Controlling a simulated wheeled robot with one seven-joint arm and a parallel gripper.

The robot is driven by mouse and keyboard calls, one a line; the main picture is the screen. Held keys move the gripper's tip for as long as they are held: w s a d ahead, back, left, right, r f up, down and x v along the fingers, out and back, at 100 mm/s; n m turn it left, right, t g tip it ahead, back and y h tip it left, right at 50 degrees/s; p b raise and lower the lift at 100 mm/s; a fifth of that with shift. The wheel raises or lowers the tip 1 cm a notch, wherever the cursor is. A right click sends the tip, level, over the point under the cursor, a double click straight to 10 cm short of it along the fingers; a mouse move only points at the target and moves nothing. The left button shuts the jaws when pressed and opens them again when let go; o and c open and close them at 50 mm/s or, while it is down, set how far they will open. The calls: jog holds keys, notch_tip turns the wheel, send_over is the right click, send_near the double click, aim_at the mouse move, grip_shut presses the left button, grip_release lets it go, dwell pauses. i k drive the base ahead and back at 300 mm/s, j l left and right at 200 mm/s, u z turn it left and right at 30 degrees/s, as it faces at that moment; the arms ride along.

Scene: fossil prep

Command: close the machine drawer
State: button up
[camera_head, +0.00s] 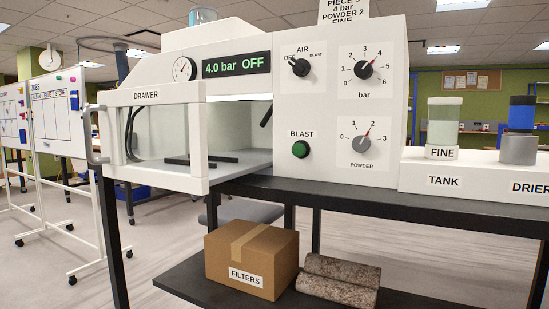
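The machine (340,150) is a white cabinet on a dark table. Its drawer (200,183), a white frame with clear walls and a "DRAWER" label (146,95), stands pulled out toward the left front. Inside the drawer are dark bars (190,161) on the floor, and dark curved hoses (131,132) show through the clear wall. My gripper is not in view, so its state cannot be seen.
The display (236,67) reads "4.0 bar OFF". Knobs and a green blast button (300,149) are on the panel. A tank (444,125) and a drier (518,130) stand right. A filters box (252,262) and stone cylinders (338,281) lie on the lower shelf. Whiteboards (57,110) stand left.

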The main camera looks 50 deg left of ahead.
aim_at(194, 173)
jog(key=u, duration=2.65)
